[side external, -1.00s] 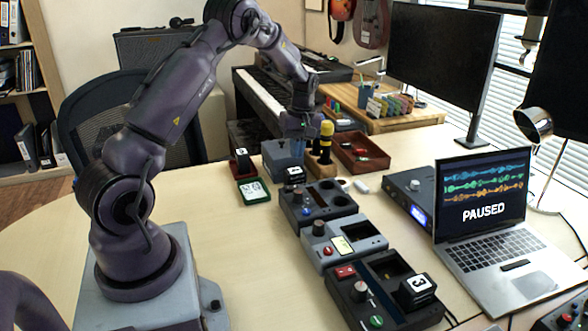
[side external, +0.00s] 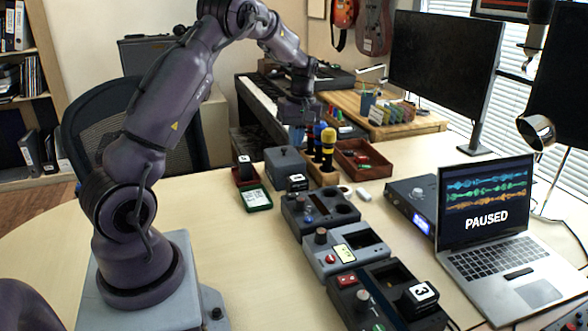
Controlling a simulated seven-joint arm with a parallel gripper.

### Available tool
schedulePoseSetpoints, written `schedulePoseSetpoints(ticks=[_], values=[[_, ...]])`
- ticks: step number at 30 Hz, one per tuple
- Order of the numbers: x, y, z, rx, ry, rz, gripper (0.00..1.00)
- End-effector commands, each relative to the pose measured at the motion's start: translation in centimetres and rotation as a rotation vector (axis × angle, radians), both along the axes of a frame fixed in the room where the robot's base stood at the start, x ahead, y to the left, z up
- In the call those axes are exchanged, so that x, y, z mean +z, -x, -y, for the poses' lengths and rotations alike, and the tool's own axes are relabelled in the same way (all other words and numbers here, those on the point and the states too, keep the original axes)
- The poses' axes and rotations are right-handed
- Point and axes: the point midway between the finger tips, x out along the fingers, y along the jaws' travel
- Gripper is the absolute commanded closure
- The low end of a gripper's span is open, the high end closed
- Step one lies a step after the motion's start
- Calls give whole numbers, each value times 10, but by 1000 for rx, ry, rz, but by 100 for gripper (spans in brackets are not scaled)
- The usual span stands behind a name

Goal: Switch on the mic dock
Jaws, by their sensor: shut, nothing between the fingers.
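Three desk units stand in a row on the table, and no readable label tells which is the mic dock. The far dark unit (side external: 322,222) has round sockets, a knob and a small blue button, and a block marked with a number sits at its left back. The near dark unit (side external: 380,290) has a red switch, a knob, a green button and a block marked 3. My gripper (side external: 297,134) is shut and empty, above the grey box and left of the microphones; its fingertips are small here.
Microphones with yellow and blue bands (side external: 328,145) stand upright in a wooden holder (side external: 323,177). A grey box (side external: 284,164) and a brown tray (side external: 362,160) flank them. The laptop (side external: 487,225) reads PAUSED. An audio box (side external: 411,200) stands beside it.

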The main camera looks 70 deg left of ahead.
Motion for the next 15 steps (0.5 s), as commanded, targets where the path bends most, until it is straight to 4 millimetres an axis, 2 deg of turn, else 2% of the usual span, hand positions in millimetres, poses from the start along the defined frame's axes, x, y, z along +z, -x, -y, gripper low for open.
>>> schedulePoseSetpoints(ticks=[8, 11, 15], values=[[-4, 0, 0, -1, 2, -1, 100], [-14, 2, 0, -1, 3, -3, 100], [-39, 5, 0, 1, 5, -5, 100]])
